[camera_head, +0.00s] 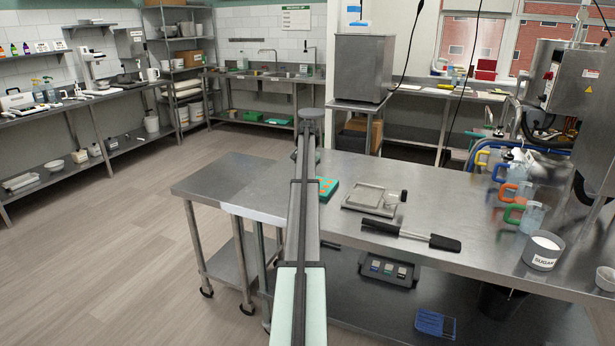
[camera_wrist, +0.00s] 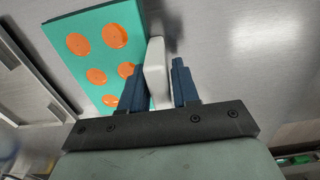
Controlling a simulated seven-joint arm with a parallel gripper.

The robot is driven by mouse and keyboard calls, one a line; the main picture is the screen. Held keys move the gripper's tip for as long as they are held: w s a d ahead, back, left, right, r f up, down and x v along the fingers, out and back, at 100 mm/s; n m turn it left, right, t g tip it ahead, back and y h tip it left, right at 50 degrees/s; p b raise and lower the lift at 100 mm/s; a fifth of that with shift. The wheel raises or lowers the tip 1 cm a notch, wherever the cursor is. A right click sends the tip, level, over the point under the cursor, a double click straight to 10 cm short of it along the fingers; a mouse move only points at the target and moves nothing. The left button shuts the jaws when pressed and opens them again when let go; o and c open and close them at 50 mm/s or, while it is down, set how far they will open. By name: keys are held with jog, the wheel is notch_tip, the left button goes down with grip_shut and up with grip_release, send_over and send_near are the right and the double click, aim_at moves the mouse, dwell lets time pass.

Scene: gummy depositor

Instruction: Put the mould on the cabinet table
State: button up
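The mould is a flat teal slab with several round orange gummies. In the head view the mould (camera_head: 327,188) lies on the steel table, partly hidden by my arm. In the wrist view the mould (camera_wrist: 84,22) fills the upper left. A white tab (camera_wrist: 157,70) at its right edge stands between the two dark blue fingers of my gripper (camera_wrist: 156,68). The fingers flank the tab closely on both sides. I cannot tell whether they press on it. In the head view my gripper is hidden behind my arm.
The steel table (camera_head: 440,215) holds a scale (camera_head: 370,198), a black-handled spatula (camera_head: 410,236), several pitchers and a sugar tub (camera_head: 543,252). A lower surface on casters (camera_head: 215,188) at the left is bare. A steel cabinet (camera_head: 362,68) stands behind.

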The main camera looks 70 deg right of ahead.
jog(key=o, duration=0.3)
notch_tip(320, 180, up, 12)
jog(key=shift+r, duration=0.15)
dwell(0.6)
dwell(0.4)
